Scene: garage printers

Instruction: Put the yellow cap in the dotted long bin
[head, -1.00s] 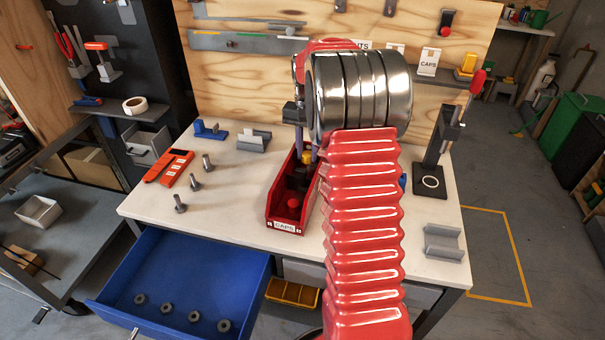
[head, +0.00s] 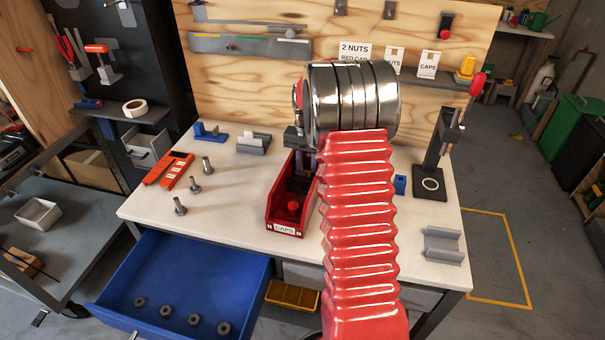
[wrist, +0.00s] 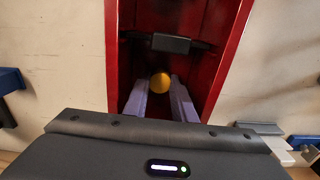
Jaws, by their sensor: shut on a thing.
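The yellow cap (wrist: 160,83) shows in the wrist view between the two pale fingers of my gripper (wrist: 158,88), which is shut on it. Both are over or inside a long red bin (wrist: 231,50); their exact height is unclear. In the head view this bin (head: 274,207) stands on the workbench with a CAPS label on its front. A red cap (head: 293,207) lies in its front part. A dark crosspiece (wrist: 172,43) spans the bin in the wrist view. The head view does not show the yellow cap, and my arm hides much of the bin's right side.
A black stand (head: 430,183) and grey cradle (head: 443,246) are on the right. An open blue drawer (head: 180,275) with several nuts juts out below.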

